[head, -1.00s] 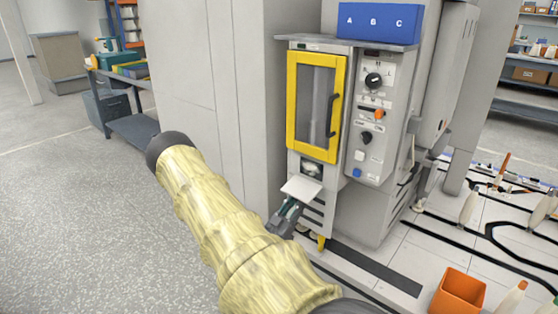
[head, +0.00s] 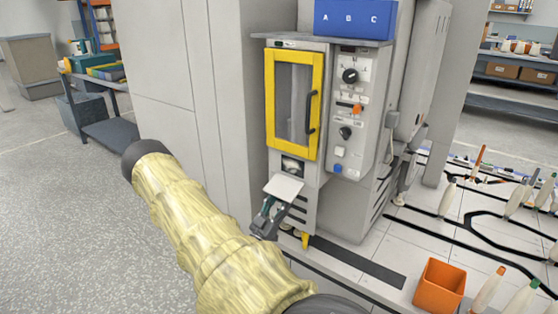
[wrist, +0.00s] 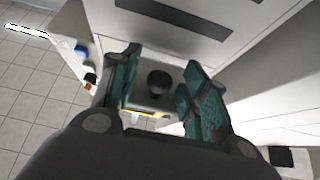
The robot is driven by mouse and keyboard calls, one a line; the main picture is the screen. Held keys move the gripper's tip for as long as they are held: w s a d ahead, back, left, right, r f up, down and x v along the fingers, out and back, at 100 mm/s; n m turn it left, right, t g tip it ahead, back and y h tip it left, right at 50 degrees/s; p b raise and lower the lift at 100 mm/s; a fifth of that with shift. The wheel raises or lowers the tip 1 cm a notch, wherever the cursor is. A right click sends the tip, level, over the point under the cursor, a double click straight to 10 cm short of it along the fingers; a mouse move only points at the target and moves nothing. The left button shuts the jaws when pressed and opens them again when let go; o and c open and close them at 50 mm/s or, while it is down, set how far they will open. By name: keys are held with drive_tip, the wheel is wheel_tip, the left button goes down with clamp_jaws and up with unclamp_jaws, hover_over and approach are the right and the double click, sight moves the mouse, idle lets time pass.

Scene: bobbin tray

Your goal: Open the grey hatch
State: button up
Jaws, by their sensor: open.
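The grey hatch (head: 284,187) is a light flap below the yellow-framed door. It stands out from the cabinet front and slopes down outward, with a dark opening (head: 292,165) above it. My gripper (head: 268,209) is just beneath and in front of its outer edge. In the wrist view, my open gripper (wrist: 157,88) has its green-padded fingers on either side of a round black knob (wrist: 158,82). Gaps show between the knob and both pads. The knob is hidden in the head view, and the fingers cover part of the hatch in the wrist view.
The yellow door (head: 293,105) is shut above the hatch. A panel with knobs (head: 349,115) is to its right, under a blue box (head: 354,19). An orange bin (head: 439,287) and several bobbins stand at lower right. Open floor (head: 65,220) lies left.

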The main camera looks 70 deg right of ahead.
drive_tip(key=v, duration=1.2)
drive_tip(key=shift+f, duration=0.1)
